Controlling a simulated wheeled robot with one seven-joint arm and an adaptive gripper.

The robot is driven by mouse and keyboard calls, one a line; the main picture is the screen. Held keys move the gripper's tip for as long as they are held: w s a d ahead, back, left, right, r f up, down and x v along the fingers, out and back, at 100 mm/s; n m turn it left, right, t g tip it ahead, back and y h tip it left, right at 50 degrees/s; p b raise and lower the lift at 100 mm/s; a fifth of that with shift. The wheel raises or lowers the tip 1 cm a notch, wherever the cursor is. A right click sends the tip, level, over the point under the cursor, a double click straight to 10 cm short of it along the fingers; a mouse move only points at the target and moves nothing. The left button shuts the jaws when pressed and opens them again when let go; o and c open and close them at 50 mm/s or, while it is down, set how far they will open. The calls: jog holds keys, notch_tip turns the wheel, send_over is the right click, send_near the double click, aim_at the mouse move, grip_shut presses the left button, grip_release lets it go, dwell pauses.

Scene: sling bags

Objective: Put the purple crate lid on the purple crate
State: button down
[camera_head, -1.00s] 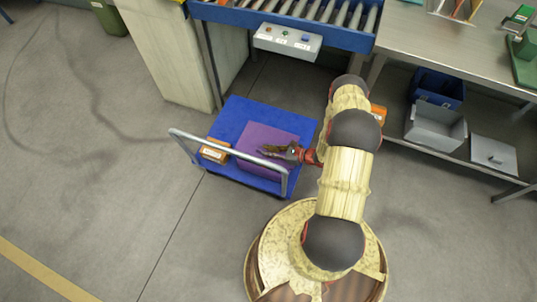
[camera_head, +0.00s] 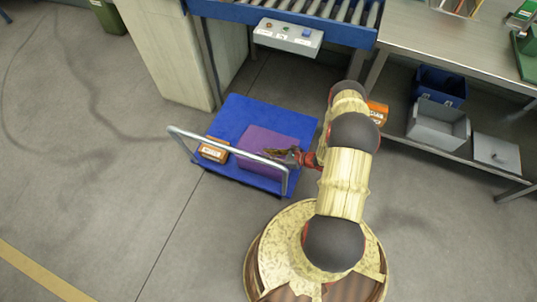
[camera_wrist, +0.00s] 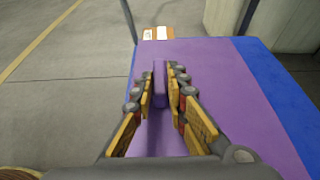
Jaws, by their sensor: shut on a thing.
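The purple crate lid (camera_head: 262,138) shows as a flat purple top over the blue cart. In the wrist view the lid (camera_wrist: 215,80) fills the middle, with a raised purple handle (camera_wrist: 160,88) running between my fingers. My gripper (camera_head: 285,156) reaches in from the right, over the lid. In the wrist view my gripper (camera_wrist: 160,78) has its fingers on both sides of the handle and is shut on it. I cannot clearly separate the purple crate from the lid, or tell whether they touch.
The blue cart (camera_head: 232,112) has a grey push rail (camera_head: 225,150) along its near side. An orange box (camera_head: 214,150) sits on its left part. A roller conveyor (camera_head: 300,20) stands behind. A bench at right has grey bins (camera_head: 438,125) below.

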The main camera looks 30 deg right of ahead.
jog(key=shift+f, duration=0.6)
dwell(0.5)
jog(key=c, duration=1.8)
grip_release()
jog(key=shift+o, duration=0.6)
jog(key=v, duration=1.2)
jog(key=shift+r, duration=0.1)
